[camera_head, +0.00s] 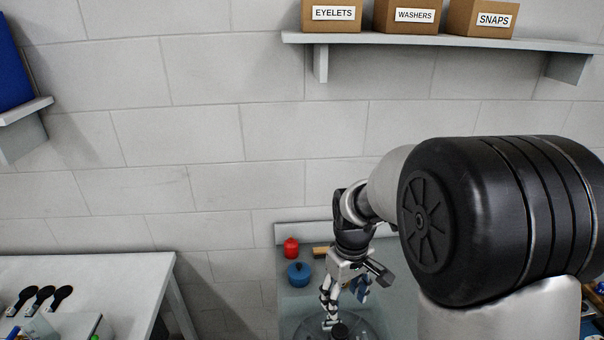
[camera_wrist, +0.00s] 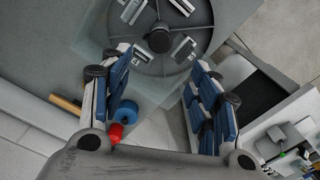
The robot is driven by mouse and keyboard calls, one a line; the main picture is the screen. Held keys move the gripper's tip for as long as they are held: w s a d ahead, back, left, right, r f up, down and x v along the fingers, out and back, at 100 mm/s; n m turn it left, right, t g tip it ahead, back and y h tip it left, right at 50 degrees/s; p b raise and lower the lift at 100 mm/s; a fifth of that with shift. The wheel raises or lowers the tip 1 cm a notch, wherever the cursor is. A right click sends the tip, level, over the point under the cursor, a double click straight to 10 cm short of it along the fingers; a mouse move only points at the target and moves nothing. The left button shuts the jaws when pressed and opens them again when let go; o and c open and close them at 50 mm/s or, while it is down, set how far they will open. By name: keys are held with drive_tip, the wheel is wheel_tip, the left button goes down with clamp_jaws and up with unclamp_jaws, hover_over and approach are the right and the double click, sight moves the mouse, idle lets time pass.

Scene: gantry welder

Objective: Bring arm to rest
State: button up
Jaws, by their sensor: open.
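My gripper (camera_head: 343,298) hangs down from the arm over the grey bench at the lower middle of the head view. In the wrist view my gripper (camera_wrist: 160,62) has its two blue-padded fingers spread wide apart, with nothing between them. Beyond the fingertips lies a round grey fixture (camera_wrist: 152,62) with a dark centre knob and several metal blocks on it. The fixture is partly cut off at the bottom of the head view. My arm is bent, and its large black joint covers much of the right side of the head view.
A red item (camera_head: 291,247), a blue round item (camera_head: 299,274) and a tan block (camera_head: 320,251) sit at the bench's back left. A wall shelf (camera_head: 450,40) holds boxes labelled EYELETS, WASHERS and SNAPS. A white table (camera_head: 110,268) stands left, across a gap.

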drive_tip(key=s+r+m+t+b, duration=0.2)
drive_tip(key=s+r+b, duration=0.1)
drive_tip(key=s+r, duration=0.6)
drive_tip(key=s+m+t+b, duration=0.2)
drive_tip(key=s+m, duration=0.1)
drive_tip(key=s, duration=0.9)
drive_tip(key=shift+s+r+t, duration=0.2)
drive_tip(key=shift+s+t, duration=0.1)
drive_tip(key=shift+s, duration=0.05)
drive_tip(key=shift+d, duration=0.1)
